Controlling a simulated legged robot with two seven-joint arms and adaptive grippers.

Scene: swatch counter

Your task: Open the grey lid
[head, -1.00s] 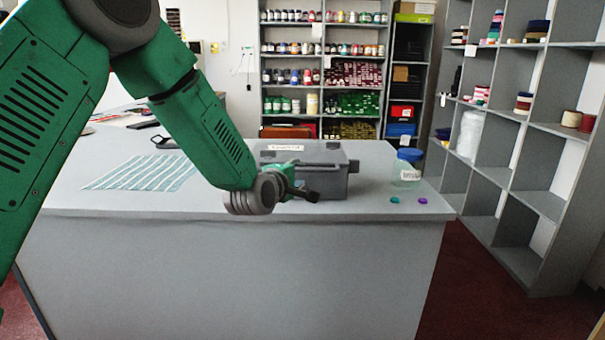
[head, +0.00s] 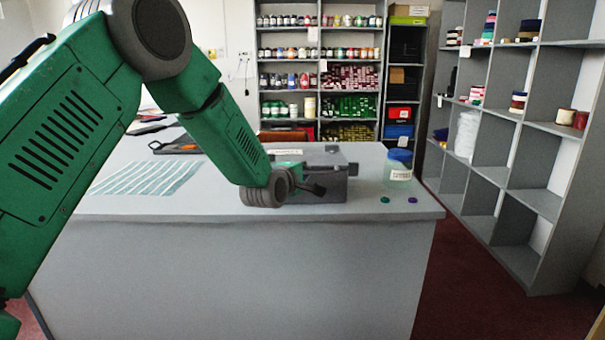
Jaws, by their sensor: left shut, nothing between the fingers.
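A dark grey box with a grey lid (head: 322,158) stands on the counter, right of the middle. The lid looks shut and has a pale label on its top. Part of the box front is hidden by my left arm and gripper. My left gripper (head: 318,190) is shut and empty. It is at the near face of the box, below the lid's front edge; whether it touches the box I cannot tell. My right gripper is not in view.
A blue-capped jar (head: 401,172) stands right of the box, with a green button (head: 385,200) and a purple button (head: 412,200) before it. A striped cloth (head: 148,178) lies at the left of the counter (head: 200,208). Shelves stand behind and right.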

